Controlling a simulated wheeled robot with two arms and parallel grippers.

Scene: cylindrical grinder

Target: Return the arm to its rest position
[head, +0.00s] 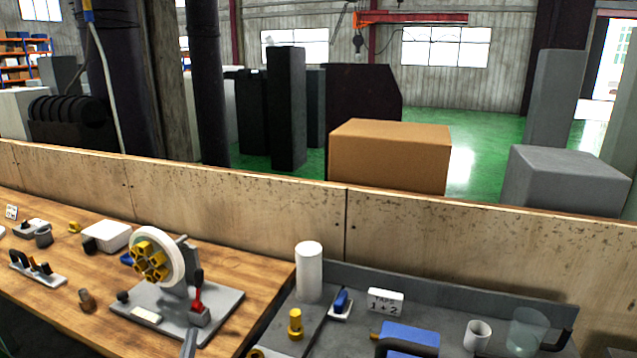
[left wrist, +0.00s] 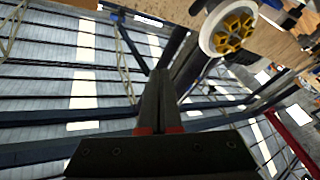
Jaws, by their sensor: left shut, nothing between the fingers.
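My left gripper shows in the left wrist view (left wrist: 159,75) with its two dark fingers together and nothing between them. It points up past the roof and wall, clear of any surface. In the head view only a grey tip of the left gripper (head: 188,344) shows at the bottom edge, in front of the grinder model's base plate. The grinder model (head: 158,258) has a white ring with a yellow cluster inside. The ring also shows at the top of the left wrist view (left wrist: 229,28). My right gripper is in neither view.
The wooden bench (head: 255,268) holds small parts at the left. A wooden panel (head: 250,205) stands behind.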

